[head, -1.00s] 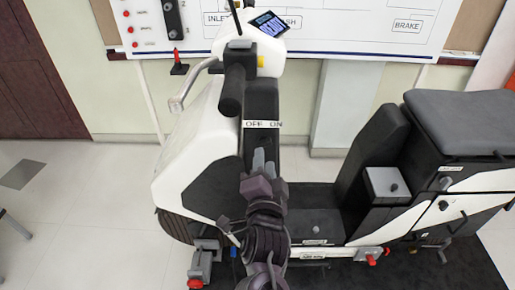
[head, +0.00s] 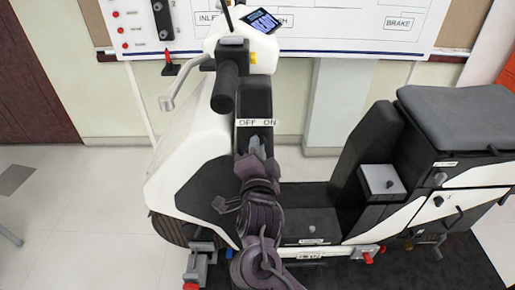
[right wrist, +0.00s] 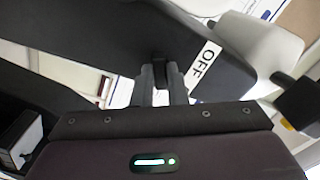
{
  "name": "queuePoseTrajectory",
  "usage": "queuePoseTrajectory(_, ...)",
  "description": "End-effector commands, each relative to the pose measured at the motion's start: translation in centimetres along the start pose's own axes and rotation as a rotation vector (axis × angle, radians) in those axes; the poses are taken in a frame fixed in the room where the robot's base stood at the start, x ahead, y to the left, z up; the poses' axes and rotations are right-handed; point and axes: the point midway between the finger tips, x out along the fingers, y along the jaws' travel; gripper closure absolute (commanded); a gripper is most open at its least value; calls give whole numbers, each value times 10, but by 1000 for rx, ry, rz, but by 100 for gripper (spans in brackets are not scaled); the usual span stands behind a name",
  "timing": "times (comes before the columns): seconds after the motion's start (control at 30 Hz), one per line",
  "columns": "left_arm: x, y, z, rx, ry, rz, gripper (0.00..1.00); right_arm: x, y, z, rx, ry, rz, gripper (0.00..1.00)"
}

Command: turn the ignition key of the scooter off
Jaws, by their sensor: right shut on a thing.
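The white and black scooter (head: 192,175) stands in the middle of the head view. A white OFF/ON label (head: 257,123) sits on its dark front panel (head: 253,100). My right gripper (head: 259,143) is at the panel just below the label. In the right wrist view its fingers (right wrist: 162,84) are shut on a small black piece, the ignition key (right wrist: 158,58), beside the OFF word (right wrist: 205,65). The fingers hide much of the key, and I cannot tell its exact angle. The left gripper is not in view.
The handlebar grip (head: 227,86) and brake lever (head: 180,84) stick out left of the panel. The seat (head: 455,115) and a grey box (head: 382,182) are to the right. A white board (head: 340,25) hangs behind.

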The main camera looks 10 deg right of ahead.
Motion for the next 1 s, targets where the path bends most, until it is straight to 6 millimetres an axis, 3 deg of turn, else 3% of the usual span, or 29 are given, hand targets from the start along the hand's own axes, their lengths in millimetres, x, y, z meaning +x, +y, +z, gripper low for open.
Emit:
queuePoseTrajectory(0.47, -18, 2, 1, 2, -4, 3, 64, 0, -2, -2, -127, 0, 5, 100)
queuePoseTrajectory(1.0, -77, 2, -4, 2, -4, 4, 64, 0, -4, -3, -614, 0, 4, 100)
